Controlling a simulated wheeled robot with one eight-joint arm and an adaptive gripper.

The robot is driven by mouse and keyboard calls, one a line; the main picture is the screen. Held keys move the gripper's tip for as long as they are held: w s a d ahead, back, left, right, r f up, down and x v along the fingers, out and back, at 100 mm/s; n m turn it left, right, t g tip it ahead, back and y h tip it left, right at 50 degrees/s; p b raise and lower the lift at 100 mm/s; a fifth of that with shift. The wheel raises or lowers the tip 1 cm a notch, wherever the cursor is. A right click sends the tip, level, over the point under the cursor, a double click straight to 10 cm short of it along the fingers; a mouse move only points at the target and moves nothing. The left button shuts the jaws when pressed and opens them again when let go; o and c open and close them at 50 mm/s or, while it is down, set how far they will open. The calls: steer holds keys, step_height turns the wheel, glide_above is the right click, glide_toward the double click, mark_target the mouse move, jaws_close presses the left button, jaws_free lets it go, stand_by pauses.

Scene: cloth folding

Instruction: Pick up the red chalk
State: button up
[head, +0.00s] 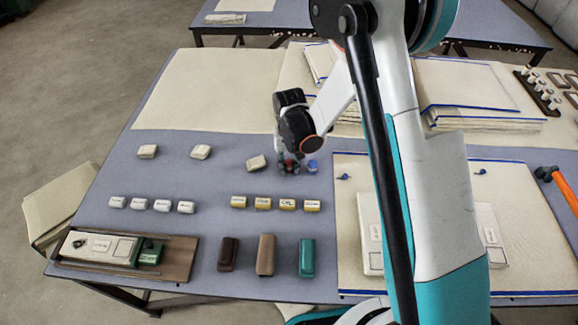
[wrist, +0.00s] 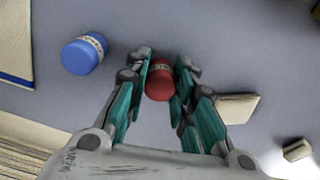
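The red chalk (wrist: 160,84) is a short red cylinder with a pale label, seen in the wrist view between the fingertips of my gripper (wrist: 166,76). The teal finger pads lie close on both sides of it. I cannot tell whether both pads touch it. In the head view my gripper (head: 290,166) is low over the table, just left of the blue chalk, and mostly hides the red chalk. The blue chalk (head: 312,166) stands apart from the fingers; it also shows at upper left in the wrist view (wrist: 82,55).
A beige block (head: 256,163) lies just left of my gripper, with two similar blocks farther left. White labelled pieces (head: 150,204) and yellow labelled pieces (head: 264,203) stand in rows nearer. Three erasers (head: 266,255) stand in front. Cloths cover the table's back and right. Bare table lies between the rows.

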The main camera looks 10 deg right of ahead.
mark_target(289, 162)
jaws_close()
steer(key=shift+r, duration=0.1)
step_height(289, 162, up, 20)
steer(key=p, duration=0.6)
steer(key=shift+p, duration=0.35)
steer(key=shift+o, duration=1)
jaws_free()
steer(key=shift+c, duration=1.1)
